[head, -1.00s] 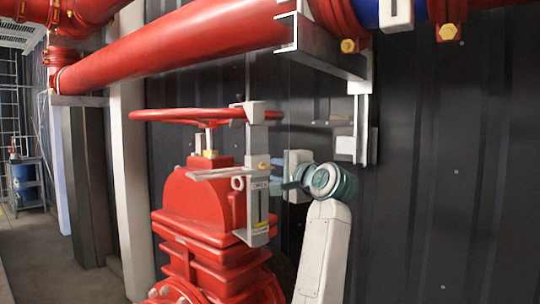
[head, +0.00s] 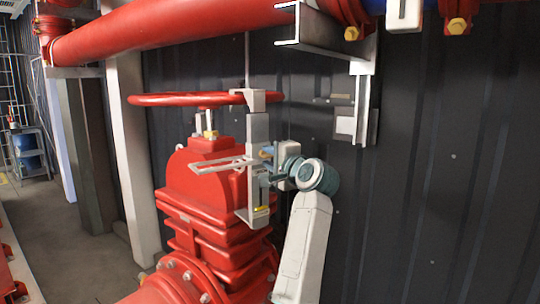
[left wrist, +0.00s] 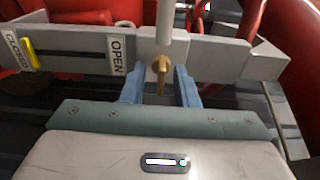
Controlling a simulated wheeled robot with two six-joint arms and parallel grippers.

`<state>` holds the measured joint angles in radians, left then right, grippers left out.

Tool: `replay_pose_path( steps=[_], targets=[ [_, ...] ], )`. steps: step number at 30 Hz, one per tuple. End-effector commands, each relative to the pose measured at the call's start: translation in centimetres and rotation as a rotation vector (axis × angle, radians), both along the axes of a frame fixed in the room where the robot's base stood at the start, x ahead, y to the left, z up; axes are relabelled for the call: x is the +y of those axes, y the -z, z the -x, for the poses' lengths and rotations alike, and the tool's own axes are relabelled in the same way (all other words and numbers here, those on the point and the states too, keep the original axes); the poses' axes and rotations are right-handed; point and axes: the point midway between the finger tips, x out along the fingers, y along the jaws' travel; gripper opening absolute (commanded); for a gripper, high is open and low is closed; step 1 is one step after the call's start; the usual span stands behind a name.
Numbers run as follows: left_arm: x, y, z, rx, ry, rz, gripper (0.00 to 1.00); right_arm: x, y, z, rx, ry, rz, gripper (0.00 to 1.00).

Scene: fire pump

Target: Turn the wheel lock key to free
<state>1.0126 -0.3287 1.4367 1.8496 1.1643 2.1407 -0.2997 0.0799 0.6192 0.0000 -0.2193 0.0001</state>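The wheel lock (head: 257,128) is a grey metal bracket hooked over the rim of the red handwheel (head: 190,99). Its brass key (left wrist: 160,70) shows in the left wrist view, with its narrow grip roughly upright. In the head view the key (head: 266,153) is small and partly hidden. My left gripper (head: 272,163) is at the key from the right. In the left wrist view its two bluish fingers (left wrist: 160,84) stand either side of the key with gaps, open. The lock's bar carries an OPEN label (left wrist: 117,55), a CLOSED label (left wrist: 18,50) and a yellow marker (left wrist: 29,54). My right gripper is out of view.
A large red valve body (head: 210,215) stands below the handwheel. A red pipe (head: 180,32) and a steel bracket (head: 325,42) are overhead. A dark corrugated wall (head: 440,170) is behind. Open floor (head: 100,262) lies at the left.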

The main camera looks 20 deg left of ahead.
Motion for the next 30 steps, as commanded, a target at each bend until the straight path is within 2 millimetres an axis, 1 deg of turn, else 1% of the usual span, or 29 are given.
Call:
replay_pose_path(
  steps=[4, 5, 6, 8, 9, 20, 26, 30],
  targets=[
    [-0.02, 0.01, 0.01, 0.000, 0.000, 0.000, 0.27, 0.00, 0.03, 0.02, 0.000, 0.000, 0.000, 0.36],
    [-0.02, 0.01, 0.01, 0.000, 0.000, 0.000, 0.23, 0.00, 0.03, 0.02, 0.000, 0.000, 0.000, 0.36],
    [-0.02, 0.01, 0.01, 0.000, 0.000, 0.000, 0.15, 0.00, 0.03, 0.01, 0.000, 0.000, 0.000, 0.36],
    [-0.02, 0.01, 0.01, 0.000, 0.000, 0.000, 0.04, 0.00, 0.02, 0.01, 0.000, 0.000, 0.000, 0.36],
    [-0.02, 0.00, 0.01, 0.000, 0.000, 0.000, 0.00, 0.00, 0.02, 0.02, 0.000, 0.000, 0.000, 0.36],
    [0.01, 0.00, 0.01, 0.021, 0.000, -0.016, 0.00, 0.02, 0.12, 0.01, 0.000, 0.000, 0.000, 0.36],
    [0.03, 0.03, 0.00, 0.093, -0.001, -0.073, 0.00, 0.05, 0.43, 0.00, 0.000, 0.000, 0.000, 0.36],
    [0.02, 0.02, -0.02, 0.177, 0.000, -0.139, 0.00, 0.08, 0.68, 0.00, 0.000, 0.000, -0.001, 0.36]
  ],
)
